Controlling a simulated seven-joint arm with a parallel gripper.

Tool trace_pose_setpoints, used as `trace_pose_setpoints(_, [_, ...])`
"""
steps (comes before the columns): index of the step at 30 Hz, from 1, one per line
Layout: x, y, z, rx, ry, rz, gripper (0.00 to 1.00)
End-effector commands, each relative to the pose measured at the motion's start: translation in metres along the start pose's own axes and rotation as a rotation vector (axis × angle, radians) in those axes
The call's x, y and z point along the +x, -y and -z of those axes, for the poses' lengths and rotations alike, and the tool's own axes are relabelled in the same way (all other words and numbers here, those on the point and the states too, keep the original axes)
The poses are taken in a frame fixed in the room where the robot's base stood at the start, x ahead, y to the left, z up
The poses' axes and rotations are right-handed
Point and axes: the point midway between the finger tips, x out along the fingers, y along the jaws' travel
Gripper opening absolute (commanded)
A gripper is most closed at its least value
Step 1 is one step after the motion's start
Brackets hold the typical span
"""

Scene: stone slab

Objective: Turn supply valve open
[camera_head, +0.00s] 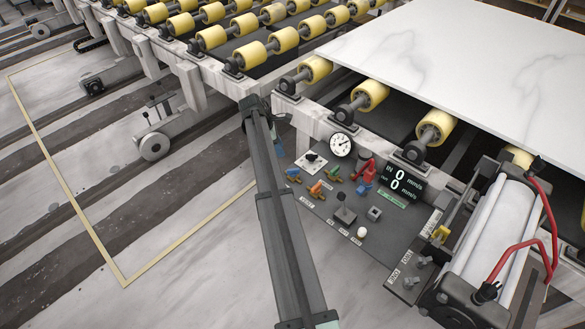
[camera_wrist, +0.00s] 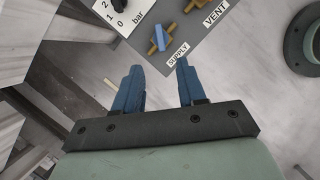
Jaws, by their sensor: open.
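The supply valve (camera_wrist: 160,39) has a blue lever on a small brass body, beside the SUPPLY label in the wrist view. Its lever appears to lie across the brass body. It also shows in the head view, with its blue lever (camera_head: 292,174) at the panel's left side. My gripper (camera_wrist: 158,68) is open, its two blue fingers apart with nothing between them. In the wrist view the fingertips point toward the valve, which appears just beyond them; I see no contact. In the head view my arm hides most of the gripper.
A roller conveyor with a white slab (camera_head: 470,60) stands behind. Open floor lies left.

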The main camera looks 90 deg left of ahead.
Motion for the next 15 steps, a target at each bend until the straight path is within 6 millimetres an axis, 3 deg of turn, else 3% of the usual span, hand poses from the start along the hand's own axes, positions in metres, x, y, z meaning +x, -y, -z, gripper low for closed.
trace_pose_setpoints(5, [0.018, 0.0, 0.0, -0.003, 0.0, 0.001, 0.4])
trace_pose_setpoints(15, [0.076, 0.0, 0.0, 0.0, 0.0, 0.0, 0.4])
